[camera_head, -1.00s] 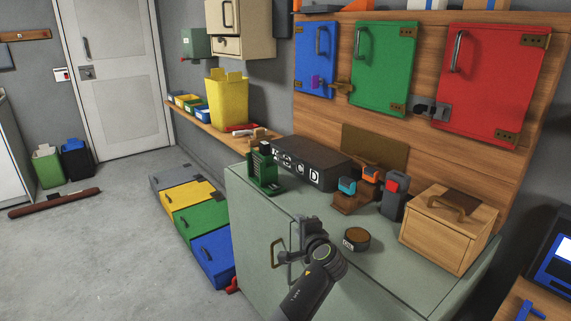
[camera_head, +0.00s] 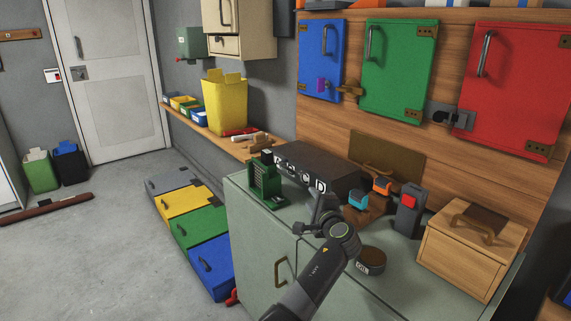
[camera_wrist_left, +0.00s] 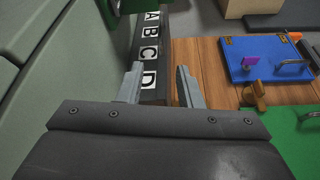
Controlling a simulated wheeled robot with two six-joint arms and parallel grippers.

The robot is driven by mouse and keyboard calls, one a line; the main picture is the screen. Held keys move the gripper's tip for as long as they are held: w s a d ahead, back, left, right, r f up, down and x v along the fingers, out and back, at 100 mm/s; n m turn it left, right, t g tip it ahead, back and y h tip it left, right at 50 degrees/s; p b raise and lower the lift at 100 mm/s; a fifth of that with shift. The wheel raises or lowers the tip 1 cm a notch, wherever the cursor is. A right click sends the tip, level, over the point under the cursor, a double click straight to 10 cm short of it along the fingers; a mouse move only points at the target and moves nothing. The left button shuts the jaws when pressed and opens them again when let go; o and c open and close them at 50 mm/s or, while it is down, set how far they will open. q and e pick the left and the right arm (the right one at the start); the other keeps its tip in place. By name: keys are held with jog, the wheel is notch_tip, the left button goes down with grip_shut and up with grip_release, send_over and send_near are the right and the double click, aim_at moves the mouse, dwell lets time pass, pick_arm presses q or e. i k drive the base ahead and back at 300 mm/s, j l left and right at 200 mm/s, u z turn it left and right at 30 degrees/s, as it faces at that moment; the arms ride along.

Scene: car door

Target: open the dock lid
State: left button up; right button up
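A long black box (camera_head: 318,166) with white letter tiles along its front lies on the grey-green cabinet top; it also shows in the left wrist view (camera_wrist_left: 150,45), with A, B, C and D readable. No part is marked as the dock lid, so I cannot tell which it is. A flat brown panel (camera_head: 388,157) stands behind the box. My left gripper (camera_head: 318,205) is in front of the box, above the cabinet. In the left wrist view the gripper (camera_wrist_left: 161,84) has its fingers apart with nothing held, near tile D. My right gripper is not in view.
A green holder (camera_head: 265,182) stands left of the box. Orange- and blue-topped items (camera_head: 368,200), a dark block with a red button (camera_head: 407,212), a round tin (camera_head: 371,261) and a wooden box (camera_head: 472,250) stand to the right. Blue, green and red doors hang above.

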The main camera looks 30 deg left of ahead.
aim_at(327, 168)
jog(key=i+j, duration=0.15)
jog(key=j, duration=0.15)
jog(key=i+j, duration=0.1)
jog(key=j, duration=0.2)
jog(key=i+j, duration=0.15)
jog(key=j, duration=0.15)
jog(key=i+j, duration=0.15)
jog(key=j, duration=0.15)
